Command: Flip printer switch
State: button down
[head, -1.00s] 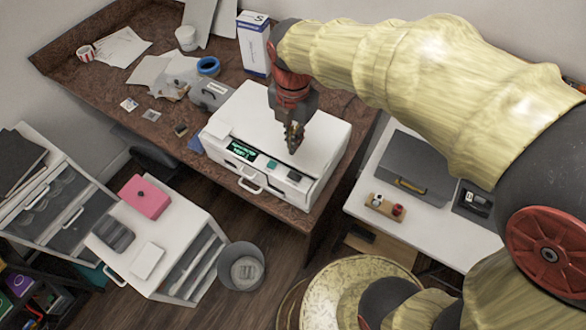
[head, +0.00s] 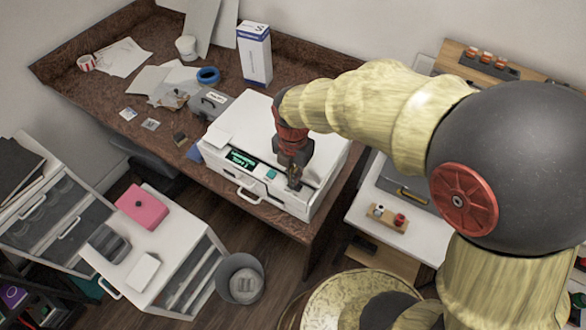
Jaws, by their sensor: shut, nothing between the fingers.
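The white printer (head: 250,115) stands on the brown desk, with a lit green display (head: 243,158) on its front. A teal button (head: 271,174) is right of the display. My gripper (head: 294,184) is shut and empty. It points down at the right part of the printer's front edge, just right of the teal button. It covers the spot of the dark switch, so the switch is hidden. I cannot tell whether the fingertips touch it.
The brown desk (head: 107,88) holds papers, a blue tape roll (head: 208,75), a grey box (head: 209,103) and a tall white box (head: 254,55). A white side table (head: 375,230) is at the right. A bin (head: 240,279) and a white drawer unit (head: 165,240) stand below.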

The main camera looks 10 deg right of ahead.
jog(key=shift+f, duration=0.55)
jog(key=shift+a+p, duration=0.1)
jog(key=shift+p, duration=0.2)
jog(key=shift+f+g+h+p, duration=0.1)
jog(key=shift+g+h+p, duration=0.2)
jog(key=shift+p, duration=0.1)
jog(key=shift+w+a+f, duration=0.1)
jog(key=shift+w+f, duration=0.05)
jog(key=shift+f, duration=0.05)
jog(key=shift+s+d+r, duration=0.1)
jog(key=shift+s+d, duration=0.5)
jog(key=shift+d, duration=0.1)
